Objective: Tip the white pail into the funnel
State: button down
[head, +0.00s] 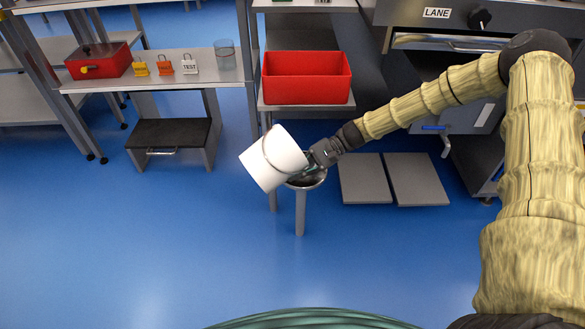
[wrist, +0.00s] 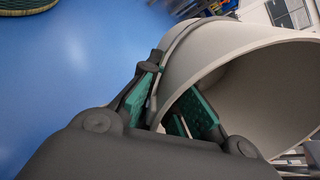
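The white pail (head: 271,160) is held in the air, tilted on its side, in the head view. My gripper (head: 312,160) is shut on its wall on the right side. In the wrist view the pail (wrist: 240,55) fills the right side, and the green-padded fingers of my gripper (wrist: 168,98) sit one outside and one inside its wall. The pail's inside looks empty where it shows. The funnel (head: 312,181) is a round metallic rim on a grey post, just below and right of the pail, partly hidden by the pail and gripper.
A red tub (head: 306,78) stands on a shelf behind. A bench (head: 150,81) at the left holds a red box (head: 103,60), small tags and a clear cup (head: 225,54). Two grey floor plates (head: 391,179) lie right of the funnel. The blue floor in front is clear.

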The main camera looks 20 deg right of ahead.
aim_at(299, 156)
jog(key=shift+h+p, duration=0.6)
jog(key=shift+h, duration=0.1)
jog(key=shift+r+h+p, duration=0.2)
jog(key=shift+h+p, duration=0.6)
jog(key=shift+p, duration=0.15)
jog(key=shift+r+t+h+p, duration=0.4)
jog(key=shift+r+h+p, duration=0.35)
jog(key=shift+p, duration=0.5)
jog(key=r+h+p, duration=0.1)
jog(key=h+p, duration=0.1)
jog(key=p, duration=0.2)
jog(key=r+t+h+p, duration=0.1)
jog(key=h+p, duration=0.1)
jog(key=p, duration=0.2)
jog(key=shift+d+r, duration=0.35)
jog(key=shift+r, duration=0.05)
jog(key=r+h+p, duration=0.1)
jog(key=p, duration=0.1)
jog(key=d+r+h+p, duration=0.1)
jog(key=p, duration=0.1)
jog(key=shift+w+t+h, duration=0.2)
jog(key=shift+t+h, duration=0.05)
jog(key=shift+t, duration=0.05)
jog(key=shift+d+r+n+t+h+p, duration=0.15)
jog(key=shift+d+r+h+p, duration=0.15)
jog(key=shift+h+p, duration=0.4)
jog(key=shift+d+r+n+t+h+p, duration=0.15)
jog(key=shift+r+h+p, duration=0.25)
jog(key=shift+p, duration=0.5)
jog(key=shift+w, duration=0.1)
